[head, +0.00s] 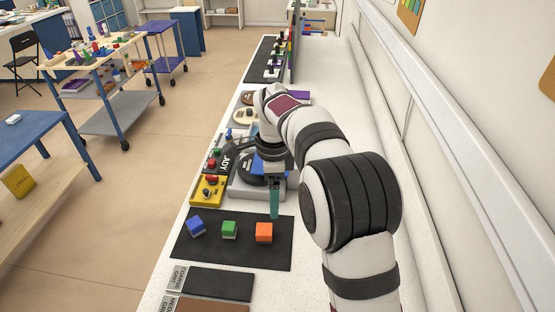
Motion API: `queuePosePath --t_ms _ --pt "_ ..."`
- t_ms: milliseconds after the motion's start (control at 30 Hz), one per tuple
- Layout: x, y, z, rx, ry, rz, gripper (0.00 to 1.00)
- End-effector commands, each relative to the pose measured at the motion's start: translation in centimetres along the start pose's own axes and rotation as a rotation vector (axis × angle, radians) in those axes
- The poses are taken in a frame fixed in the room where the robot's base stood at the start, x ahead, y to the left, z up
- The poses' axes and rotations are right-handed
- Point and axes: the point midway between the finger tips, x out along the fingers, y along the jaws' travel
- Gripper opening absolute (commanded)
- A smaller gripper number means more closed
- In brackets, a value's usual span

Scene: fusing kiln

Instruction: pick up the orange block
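The orange block (264,232) sits on a dark mat (240,258), at the right end of a row of blocks. A green block (229,229) stands to its left, and a blue block (196,227) further left sits turned at an angle. My gripper (274,213) points down just behind the orange block and slightly to its right. Its teal finger appears above the mat's far edge, apart from the block. Only one finger shows clearly, so the opening between the fingers cannot be made out.
A black panel (210,283) lies in front of the mat. A wall runs along the right. The white bench has little free room on its left.

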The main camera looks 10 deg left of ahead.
Motion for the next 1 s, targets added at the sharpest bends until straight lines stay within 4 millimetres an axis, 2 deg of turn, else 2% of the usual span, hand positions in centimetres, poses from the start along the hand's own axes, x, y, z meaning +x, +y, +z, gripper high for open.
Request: queuePosePath --t_ms 33,133,267,400,500,633,833,1000 --pt "1.2 -1.2 0.9 0.039 0.006 0.000 0.91" --pt "2.7 -2.3 1.7 0.093 0.013 -0.004 0.91" --pt "5.8 -2.4 1.7 0.101 0.014 -0.002 0.91" --pt "9.8 -2.5 1.6 0.101 0.015 -0.003 0.91" --pt "11.8 -2.5 1.6 0.100 0.013 -0.004 0.91" --pt "13.4 -2.6 1.7 0.100 0.014 -0.005 0.91" --pt "17.2 -3.1 2.2 0.100 0.013 -0.004 0.91" --pt "18.2 -3.1 2.2 0.100 0.013 -0.007 0.91"
